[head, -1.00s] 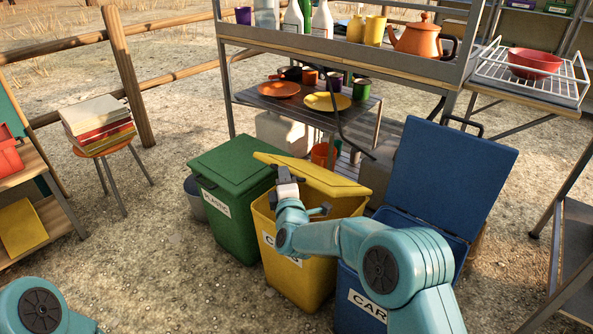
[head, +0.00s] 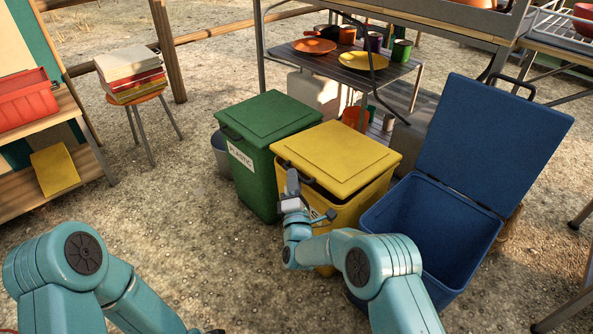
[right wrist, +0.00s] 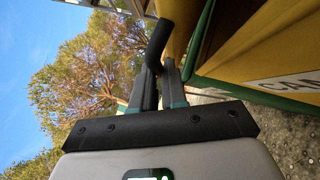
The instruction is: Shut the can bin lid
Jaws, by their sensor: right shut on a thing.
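The can bin (head: 352,217) is the yellow bin in the middle of the head view. Its yellow lid (head: 338,155) is nearly level over the bin, with a dark gap under its front and right edges. The gap also shows in the right wrist view beside the label "CAN". My right gripper (head: 292,183) is at the lid's front left edge, shut on the black lid handle (right wrist: 160,45). My left arm comes in at the bottom left of the head view; its gripper is out of view.
A green plastic bin (head: 268,125) with its lid shut stands close on the left. A blue bin (head: 425,225) with its lid (head: 495,140) raised stands close on the right. A shelf rack (head: 345,70) is behind. The ground in front is clear.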

